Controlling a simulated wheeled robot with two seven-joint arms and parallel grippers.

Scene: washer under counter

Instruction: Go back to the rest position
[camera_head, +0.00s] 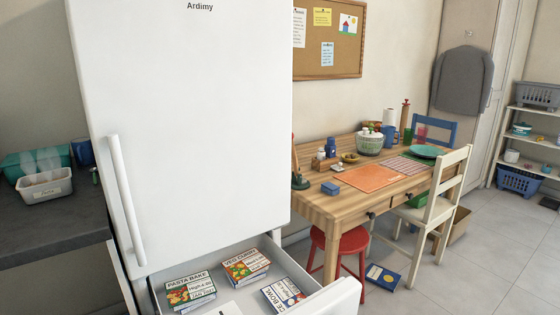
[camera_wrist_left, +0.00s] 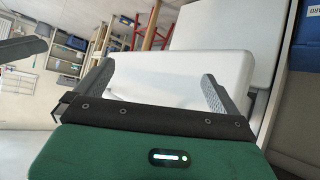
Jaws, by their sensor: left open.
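My left gripper (camera_wrist_left: 158,72) is open in the left wrist view, its two grey fingers spread apart. A white panel (camera_wrist_left: 160,78), which looks like the front of the open drawer, lies beyond and between the fingers; I cannot tell whether they touch it. Neither gripper shows in the head view. There, the white fridge (camera_head: 190,120) has its upper door shut. Its lower drawer front (camera_head: 345,298) is pulled out, and several food boxes lie inside, including a pasta bake box (camera_head: 190,290) and a veggie box (camera_head: 246,265).
A wooden table (camera_head: 325,205) stands right of the fridge, with a red stool (camera_head: 350,242) and white chair (camera_head: 440,205) beside it. A dark counter (camera_head: 50,235) is at left. A blue box (camera_head: 382,276) lies on the floor. Floor is free at far right.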

